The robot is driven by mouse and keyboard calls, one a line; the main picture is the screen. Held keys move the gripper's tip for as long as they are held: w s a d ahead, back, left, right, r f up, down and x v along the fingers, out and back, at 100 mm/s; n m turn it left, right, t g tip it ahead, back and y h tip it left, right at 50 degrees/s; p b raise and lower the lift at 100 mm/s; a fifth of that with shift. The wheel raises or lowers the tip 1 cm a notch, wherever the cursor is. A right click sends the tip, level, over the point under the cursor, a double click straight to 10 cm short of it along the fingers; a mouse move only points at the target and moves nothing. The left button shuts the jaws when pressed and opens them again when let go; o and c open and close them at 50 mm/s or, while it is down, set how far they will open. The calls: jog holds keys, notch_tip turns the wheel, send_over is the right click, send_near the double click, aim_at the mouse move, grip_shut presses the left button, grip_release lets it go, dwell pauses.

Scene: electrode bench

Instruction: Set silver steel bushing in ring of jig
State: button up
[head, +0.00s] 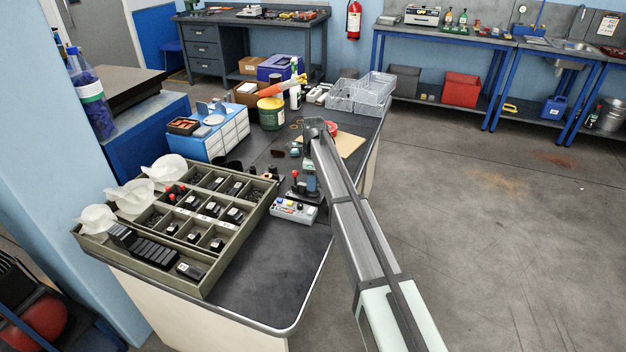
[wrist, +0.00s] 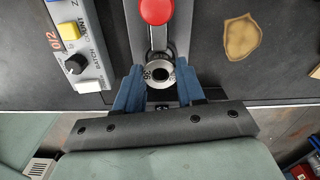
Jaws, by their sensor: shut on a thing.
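In the wrist view, my gripper (wrist: 158,78) has its blue fingers closed on the silver steel bushing (wrist: 159,73), a small round metal piece with a dark central hole and markings on its face. Just beyond it is the jig (wrist: 181,28), a grey upright piece with a red knob (wrist: 157,10). A dark curved edge shows just behind the bushing; I cannot tell whether this is the jig's ring or whether the bushing touches it. In the head view, the jig's red knob (head: 294,173) shows left of my arm, while the bushing is not discernible.
A control box (head: 293,210) with buttons and a knob stands close beside the jig; it also shows in the wrist view (wrist: 88,50). A compartment tray (head: 207,287) fills the bench's left side. A tan stain (wrist: 241,37) lies right of the jig. The front bench corner is clear.

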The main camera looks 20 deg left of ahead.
jog(key=shift+f, duration=0.95)
dwell(0.4)
jog(key=o, duration=1.2)
jog(key=shift+c, duration=0.2)
notch_tip(320, 180, up, 14)
notch_tip(320, 180, up, 5)
jog(key=shift+f, duration=0.1)
dwell(0.5)
